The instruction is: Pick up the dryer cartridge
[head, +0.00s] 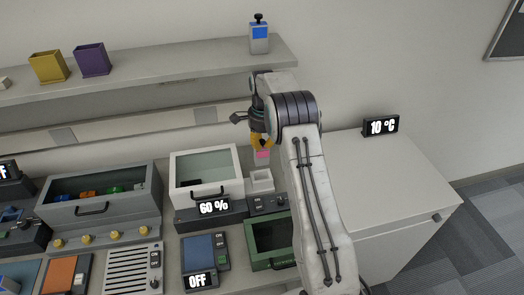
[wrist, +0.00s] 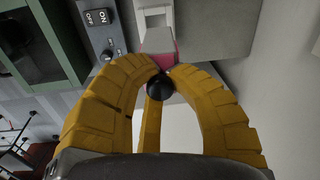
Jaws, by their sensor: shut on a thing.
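A cartridge with a pink band (head: 263,154) and pale body hangs under my gripper (head: 261,140) in the head view, above a small pale open holder (head: 261,181). In the wrist view, the yellow fingers of my gripper (wrist: 160,78) close around the cartridge's black knob, with its pink and grey body (wrist: 158,42) beyond. Whether its lower end is clear of the holder is hard to tell. A similar cartridge with a blue window and black knob (head: 259,35) stands upright on the wall shelf.
A white lidded box (head: 207,165) with a "60 %" display stands left of the holder. A switch panel (head: 268,203) and green-framed box (head: 268,240) are close by. The wall shelf (head: 170,70) runs behind my arm. The right counter is clear except a "10 °C" display (head: 381,126).

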